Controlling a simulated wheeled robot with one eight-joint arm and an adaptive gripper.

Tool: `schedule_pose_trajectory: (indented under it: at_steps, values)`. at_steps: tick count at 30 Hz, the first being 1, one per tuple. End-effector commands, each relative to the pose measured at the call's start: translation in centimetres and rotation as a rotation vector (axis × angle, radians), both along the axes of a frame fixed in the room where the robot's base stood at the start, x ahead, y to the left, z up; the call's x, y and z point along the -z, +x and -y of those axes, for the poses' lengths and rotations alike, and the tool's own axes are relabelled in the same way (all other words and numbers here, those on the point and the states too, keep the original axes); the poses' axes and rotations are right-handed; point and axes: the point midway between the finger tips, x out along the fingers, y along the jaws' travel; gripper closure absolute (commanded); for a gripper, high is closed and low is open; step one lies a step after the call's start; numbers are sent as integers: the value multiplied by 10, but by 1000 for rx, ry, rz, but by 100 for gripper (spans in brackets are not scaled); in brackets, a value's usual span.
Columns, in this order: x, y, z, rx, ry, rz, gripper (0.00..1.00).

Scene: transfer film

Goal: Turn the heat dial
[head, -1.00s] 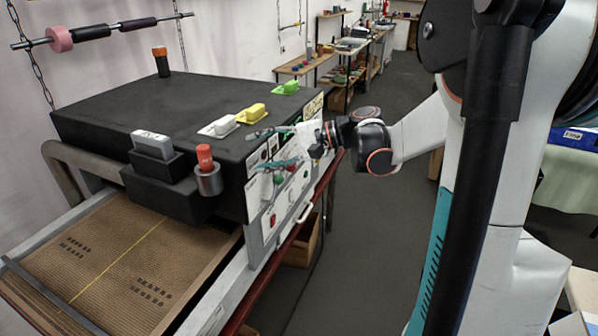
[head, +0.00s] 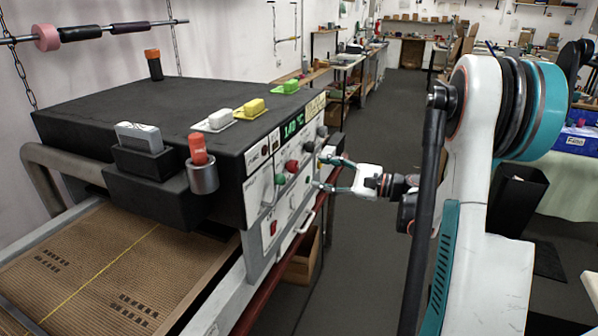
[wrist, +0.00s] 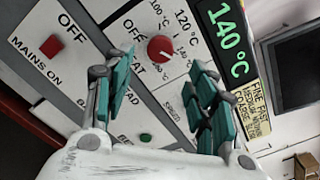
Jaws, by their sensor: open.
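The red round heat dial (wrist: 160,48) sits on the white control panel, with temperature marks such as 100 and 120 °C around it. In the head view the red dial (head: 292,166) is on the machine's front panel beside a green knob (head: 280,179). The green display (wrist: 225,30) reads 140 °C. My gripper (head: 320,171) is open and empty, in front of the panel to the right of the dial. In the wrist view its teal fingers (wrist: 162,68) are spread, with the dial between and beyond their tips. No contact shows.
A red mains switch (wrist: 51,46) is left of the dial. A handle (head: 305,222) sticks out low on the panel.

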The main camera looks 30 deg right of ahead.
Motion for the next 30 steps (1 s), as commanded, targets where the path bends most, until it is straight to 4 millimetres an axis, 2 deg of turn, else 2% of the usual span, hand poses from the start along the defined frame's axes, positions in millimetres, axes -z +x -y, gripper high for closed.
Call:
schedule_pose_trajectory:
  at_steps: [6,12,18,26,30]
  values:
    - [2,34,-28,-3,-1,1,48]
    - [1,55,-44,-2,-1,0,48]
    - [0,63,-50,0,-1,1,48]
    - [0,64,-50,1,-1,0,48]
    - [0,64,-50,1,-1,0,80]
